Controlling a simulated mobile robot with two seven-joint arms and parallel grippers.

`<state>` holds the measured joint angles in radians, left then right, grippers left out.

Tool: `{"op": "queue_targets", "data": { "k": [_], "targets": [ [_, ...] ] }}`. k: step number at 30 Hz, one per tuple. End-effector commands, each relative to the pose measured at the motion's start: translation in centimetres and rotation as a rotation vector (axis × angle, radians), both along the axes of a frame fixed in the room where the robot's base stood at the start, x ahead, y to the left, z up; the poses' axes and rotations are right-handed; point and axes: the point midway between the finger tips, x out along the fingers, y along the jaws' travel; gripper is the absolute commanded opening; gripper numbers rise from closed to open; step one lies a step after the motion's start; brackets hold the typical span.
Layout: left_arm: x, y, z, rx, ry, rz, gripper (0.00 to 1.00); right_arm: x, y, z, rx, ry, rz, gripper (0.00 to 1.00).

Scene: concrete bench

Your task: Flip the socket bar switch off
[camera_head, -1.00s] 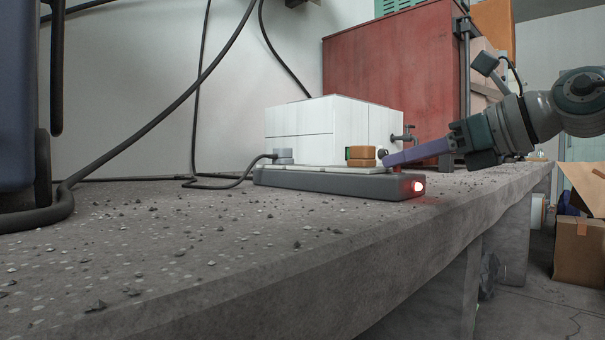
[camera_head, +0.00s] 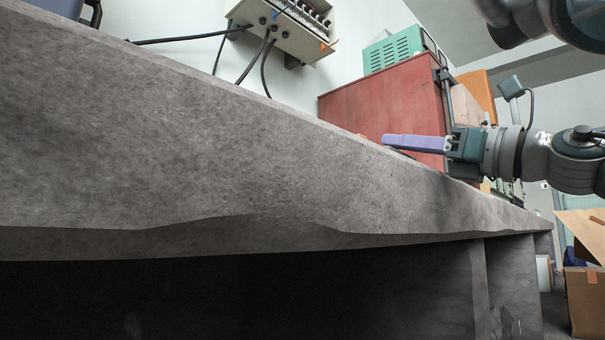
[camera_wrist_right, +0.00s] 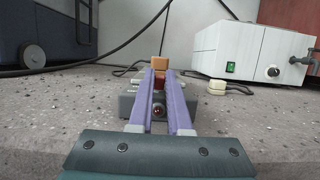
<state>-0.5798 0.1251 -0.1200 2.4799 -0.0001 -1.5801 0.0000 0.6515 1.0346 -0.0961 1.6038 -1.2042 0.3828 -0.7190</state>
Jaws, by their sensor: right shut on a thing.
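The grey socket bar (camera_wrist_right: 128,104) lies on the bench in the right wrist view, seen end-on and partly hidden by my fingers. A red switch (camera_wrist_right: 159,82) shows between the fingers, with an orange plug (camera_wrist_right: 161,61) behind it. The round lamp (camera_wrist_right: 158,110) on the bar's near end looks dark red, without a clear glow. My right gripper (camera_wrist_right: 162,76) has its two purple fingers close together, shut on what seems to be the switch. In the head view my right gripper (camera_head: 388,139) reaches left over the bench edge, which hides nearly all of the bar. My left gripper is not in view.
A white box (camera_wrist_right: 245,52) with a green switch and a tap stands right of the bar. A dark wheeled case (camera_wrist_right: 45,35) stands at left. A black cable (camera_wrist_right: 115,48) runs behind the bar. A red cabinet (camera_head: 385,95) is farther back.

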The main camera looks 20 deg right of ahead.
Motion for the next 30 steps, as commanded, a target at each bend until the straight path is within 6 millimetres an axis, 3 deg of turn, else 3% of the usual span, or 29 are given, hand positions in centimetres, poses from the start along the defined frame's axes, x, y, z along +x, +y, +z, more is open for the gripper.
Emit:
{"op": "queue_targets", "data": {
  "k": [13, 14, 21, 30],
  "targets": [
    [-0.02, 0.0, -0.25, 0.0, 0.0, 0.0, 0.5, 0.0, -0.01, 0.03, 0.004, -0.01, 0.0, 0.0],
    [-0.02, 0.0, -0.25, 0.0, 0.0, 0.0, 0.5, 0.0, -0.01, 0.03, 0.004, -0.01, 0.0, 0.18],
    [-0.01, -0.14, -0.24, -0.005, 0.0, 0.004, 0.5, 0.0, 0.0, 0.01, 0.004, -0.01, 0.0, 0.45],
    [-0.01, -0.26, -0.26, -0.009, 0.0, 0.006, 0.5, -0.07, -0.04, -0.09, 0.003, -0.008, 0.0, 0.46]
  ]
}}
